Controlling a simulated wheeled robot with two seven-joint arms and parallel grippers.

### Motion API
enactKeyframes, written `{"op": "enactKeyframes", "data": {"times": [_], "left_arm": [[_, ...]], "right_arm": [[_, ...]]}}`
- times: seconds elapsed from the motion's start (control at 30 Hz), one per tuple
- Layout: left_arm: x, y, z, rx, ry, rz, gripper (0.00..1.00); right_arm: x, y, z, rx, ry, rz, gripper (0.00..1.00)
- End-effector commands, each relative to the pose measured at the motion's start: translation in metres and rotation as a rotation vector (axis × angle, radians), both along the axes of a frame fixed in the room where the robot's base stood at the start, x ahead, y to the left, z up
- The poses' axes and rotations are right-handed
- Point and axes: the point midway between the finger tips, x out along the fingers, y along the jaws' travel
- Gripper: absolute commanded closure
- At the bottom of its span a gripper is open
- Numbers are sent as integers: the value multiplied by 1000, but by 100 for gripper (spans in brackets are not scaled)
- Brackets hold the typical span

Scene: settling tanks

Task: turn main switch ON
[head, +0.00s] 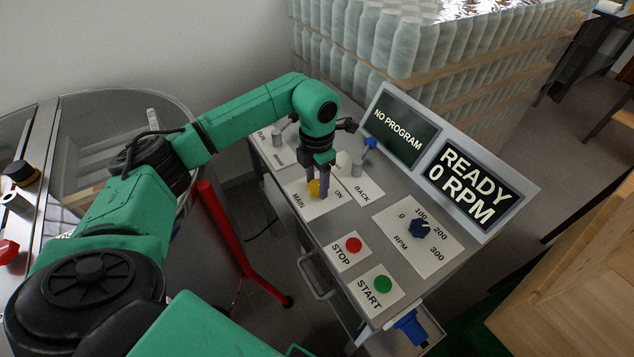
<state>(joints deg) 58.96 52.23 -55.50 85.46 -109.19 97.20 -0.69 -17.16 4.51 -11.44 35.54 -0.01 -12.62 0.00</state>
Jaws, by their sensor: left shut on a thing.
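The main switch (313,188) is a yellow knob on a white plate labelled MAIN and ON, on the sloping grey control panel (375,195). My left gripper (319,190) reaches down from the green arm and is shut on the yellow knob. Its fingers hide part of the knob, so I cannot tell exactly which way it points. The display (468,183) reads READY 0 RPM and the other screen (399,133) reads NO PROGRAM. My right gripper is not in view.
A blue-tipped lever (369,144) stands near the BACK plate, close to the gripper. A dark RPM dial (420,228), red STOP button (353,245) and green START button (382,285) sit nearer the front. Stacked bottles (400,45) stand behind the panel. A red leg (232,232) stands left.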

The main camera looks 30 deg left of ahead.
Motion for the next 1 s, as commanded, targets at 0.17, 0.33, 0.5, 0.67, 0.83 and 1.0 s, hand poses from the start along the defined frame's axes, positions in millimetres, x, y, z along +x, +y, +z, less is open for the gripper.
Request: {"op": "enactKeyframes", "data": {"times": [0.17,0.33,0.5,0.67,0.83,1.0], "left_arm": [[2,0,3,-2,-8,-12,100],[2,0,3,-2,-8,-13,100],[2,0,3,-1,-8,-13,29],[1,0,2,-1,-5,-12,14],[1,0,1,0,-3,-12,14],[2,0,14,-1,-6,-12,14]], "right_arm": [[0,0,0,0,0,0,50],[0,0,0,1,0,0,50],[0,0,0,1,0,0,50],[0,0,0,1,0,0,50],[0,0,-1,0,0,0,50],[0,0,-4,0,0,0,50]]}}
